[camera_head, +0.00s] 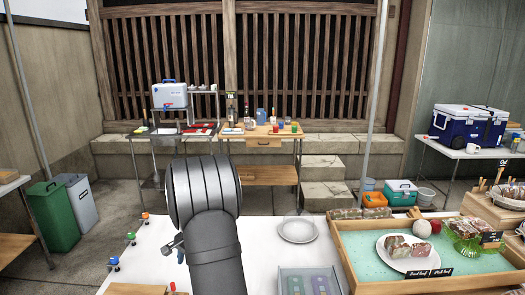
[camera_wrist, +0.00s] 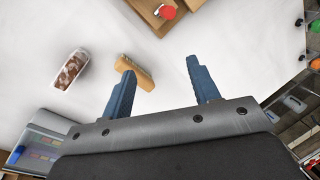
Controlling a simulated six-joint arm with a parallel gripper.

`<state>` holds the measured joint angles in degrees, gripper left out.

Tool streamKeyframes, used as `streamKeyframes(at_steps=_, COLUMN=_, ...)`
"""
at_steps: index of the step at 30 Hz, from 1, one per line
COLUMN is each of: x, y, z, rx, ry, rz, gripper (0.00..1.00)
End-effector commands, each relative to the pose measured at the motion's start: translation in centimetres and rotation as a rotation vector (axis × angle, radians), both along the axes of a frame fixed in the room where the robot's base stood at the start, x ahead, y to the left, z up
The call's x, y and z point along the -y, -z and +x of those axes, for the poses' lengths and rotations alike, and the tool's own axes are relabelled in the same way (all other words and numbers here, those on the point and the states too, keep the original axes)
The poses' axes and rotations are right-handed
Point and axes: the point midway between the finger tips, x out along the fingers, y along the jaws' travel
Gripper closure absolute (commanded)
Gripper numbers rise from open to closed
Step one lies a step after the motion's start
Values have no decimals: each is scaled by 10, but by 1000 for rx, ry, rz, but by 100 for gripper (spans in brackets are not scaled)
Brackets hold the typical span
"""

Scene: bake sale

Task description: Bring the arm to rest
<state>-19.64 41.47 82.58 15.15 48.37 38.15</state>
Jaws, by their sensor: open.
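My gripper (camera_wrist: 160,69) shows in the wrist view with its two blue-grey fingers spread apart. Nothing is between the fingertips. It is over the white table (camera_wrist: 220,30). A tan block-like item (camera_wrist: 136,72) lies just beyond the left fingertip; I cannot tell the gap in height. In the head view my dark grey arm link rises over the white table (camera_head: 150,250), and my gripper is mostly hidden behind it.
In the head view, a plate (camera_head: 297,229), a clear box (camera_head: 310,282) and a wooden tray (camera_head: 365,270) with cake stand at the right.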

Motion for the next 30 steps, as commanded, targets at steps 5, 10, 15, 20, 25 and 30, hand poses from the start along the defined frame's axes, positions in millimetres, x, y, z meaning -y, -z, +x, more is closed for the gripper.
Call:
streamKeyframes(at_steps=5, x=5, y=9, z=2, rx=93, ry=-32, rz=-9, gripper=45)
streamKeyframes(at_steps=10, x=10, y=17, z=5, rx=184, ry=-63, rz=-18, gripper=45)
streamKeyframes(at_steps=15, x=15, y=23, z=6, rx=273, ry=-99, rz=-33, gripper=45)
streamKeyframes(at_steps=20, x=17, y=27, z=6, rx=345, ry=-129, rz=-45, gripper=45)
streamKeyframes(at_steps=25, x=19, y=28, z=6, rx=396, ry=-151, rz=-55, gripper=45)
streamKeyframes(at_steps=30, x=20, y=29, z=5, rx=415, ry=-159, rz=-58, gripper=45)
